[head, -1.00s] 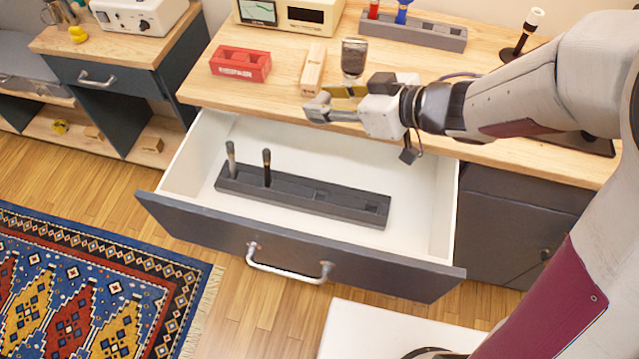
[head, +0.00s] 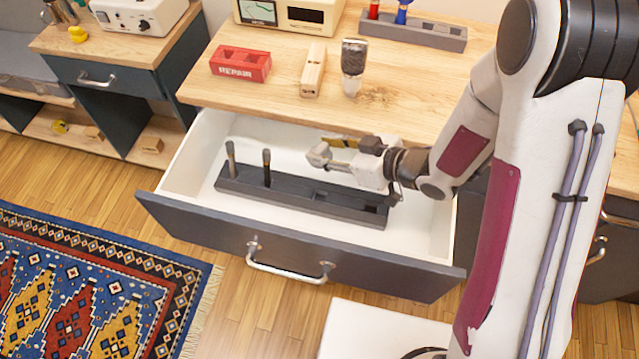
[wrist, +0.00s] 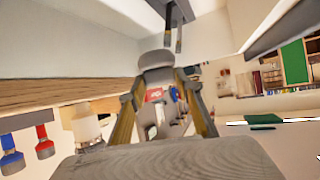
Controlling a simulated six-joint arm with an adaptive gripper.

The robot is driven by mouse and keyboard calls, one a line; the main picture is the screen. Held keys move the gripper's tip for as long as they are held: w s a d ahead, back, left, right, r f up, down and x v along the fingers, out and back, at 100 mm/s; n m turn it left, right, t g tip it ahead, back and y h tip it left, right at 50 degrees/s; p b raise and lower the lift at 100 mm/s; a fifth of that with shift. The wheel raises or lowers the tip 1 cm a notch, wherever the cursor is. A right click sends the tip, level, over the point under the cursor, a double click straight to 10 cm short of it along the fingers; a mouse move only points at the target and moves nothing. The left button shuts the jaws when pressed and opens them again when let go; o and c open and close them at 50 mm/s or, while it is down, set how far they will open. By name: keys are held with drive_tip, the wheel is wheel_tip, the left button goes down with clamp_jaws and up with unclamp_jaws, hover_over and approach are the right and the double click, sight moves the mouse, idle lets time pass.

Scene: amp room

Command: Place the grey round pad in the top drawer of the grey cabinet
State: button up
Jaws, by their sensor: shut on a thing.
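My gripper (head: 325,151) is inside the open top drawer (head: 205,150) of the grey cabinet, above the dark slotted tray lying there. A grey rounded piece, which looks like the grey round pad (wrist: 155,62), sits between the fingertips in the wrist view (wrist: 157,82). The jaws are shut on it. In the head view the pad is hard to tell from the grey fingertips. The drawer front (head: 200,226) with its metal handle is pulled well out. I cannot tell how high the pad is above the drawer floor.
The dark tray (head: 325,198) holds two upright rods at its left end. The white drawer floor shows around it. The worktop's front edge overhangs the drawer's back.

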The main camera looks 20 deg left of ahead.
drive_tip(key=shift+f, duration=2.8)
drive_tip(key=shift+f, duration=0.1)
hover_over(325, 188)
drive_tip(key=s, duration=0.3)
drive_tip(key=shift+d+f, duration=0.15)
drive_tip(key=shift+f, duration=1.25)
drive_tip(key=shift+d+f, duration=0.15)
drive_tip(key=shift+f, duration=1.25)
drive_tip(key=shift+f, duration=2.1)
drive_tip(key=shift+f, duration=0.4)
drive_tip(key=o, duration=1.1)
drive_tip(key=shift+r, duration=0.15)
